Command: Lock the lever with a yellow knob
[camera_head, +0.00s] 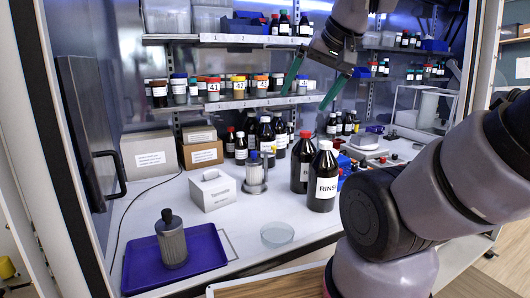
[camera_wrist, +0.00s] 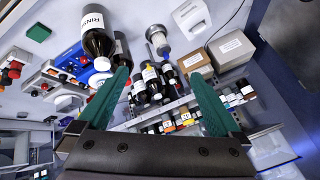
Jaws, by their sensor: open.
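A yellow rounded piece (camera_head: 6,268) shows at the far lower left edge of the head view, cut off by the frame. It may be the yellow knob, but I cannot make out a lever or its position. My gripper (camera_head: 305,100) is raised in front of the bottle shelves, far from that yellow piece. Its two green fingers are spread wide with nothing between them. In the wrist view my gripper (camera_wrist: 158,75) is also open and empty, and no yellow knob is clear there.
A blue tray (camera_head: 215,262) with a grey canister (camera_head: 171,240) stands on the white worktop. A tissue box (camera_head: 212,190), a glass dish (camera_head: 277,235) and dark bottles (camera_head: 322,180) stand nearby. A dark panel with a handle (camera_head: 108,175) is at left. Shelves line the back.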

